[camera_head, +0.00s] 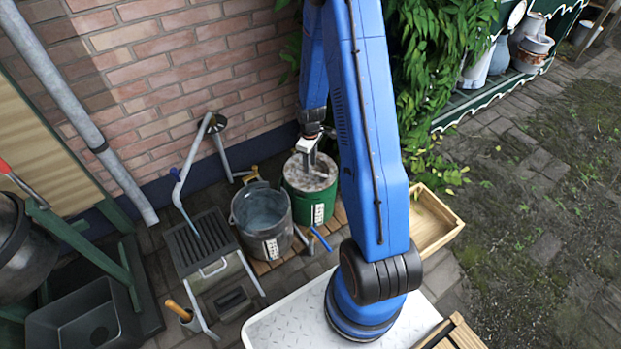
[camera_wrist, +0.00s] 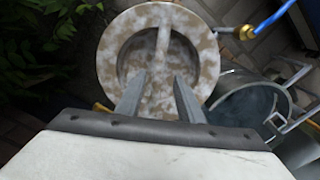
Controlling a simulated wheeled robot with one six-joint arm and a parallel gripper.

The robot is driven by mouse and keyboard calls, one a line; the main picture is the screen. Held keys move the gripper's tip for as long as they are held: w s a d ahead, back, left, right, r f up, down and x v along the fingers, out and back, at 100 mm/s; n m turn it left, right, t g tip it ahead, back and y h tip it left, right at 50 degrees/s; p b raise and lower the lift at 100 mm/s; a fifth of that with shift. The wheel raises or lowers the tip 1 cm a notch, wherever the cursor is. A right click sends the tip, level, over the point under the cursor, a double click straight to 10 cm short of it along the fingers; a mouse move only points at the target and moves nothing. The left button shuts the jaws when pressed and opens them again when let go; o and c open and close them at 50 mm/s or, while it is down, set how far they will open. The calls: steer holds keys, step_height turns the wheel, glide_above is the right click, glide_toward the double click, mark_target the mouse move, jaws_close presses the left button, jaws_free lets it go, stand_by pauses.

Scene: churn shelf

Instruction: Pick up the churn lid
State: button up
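The churn lid (camera_head: 300,176) is round with mottled cream and brown patches. It sits on top of the green churn (camera_head: 300,208), which has a white label. In the wrist view, the lid (camera_wrist: 208,58) shows a raised rim, a recessed centre and a bar handle (camera_wrist: 163,40) across the recess. My gripper (camera_head: 310,158) points down over the lid. In the wrist view, its two fingers (camera_wrist: 158,80) are apart, one on each side of the bar's line, with nothing held between them. I cannot tell whether the fingertips touch the lid.
A grey bucket (camera_head: 262,218) of liquid stands just left of the churn. A slatted stand (camera_head: 198,243) with a blue-handled tool is farther left. A wooden crate (camera_head: 432,222) is to the right. A brick wall (camera_head: 165,75) and leafy vines (camera_head: 425,70) are close behind.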

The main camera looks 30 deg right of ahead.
glide_above(311, 176)
steer(key=s+a, duration=0.1)
steer(key=shift+s+f, duration=0.15)
steer(key=shift+f, duration=2.5)
jaws_close()
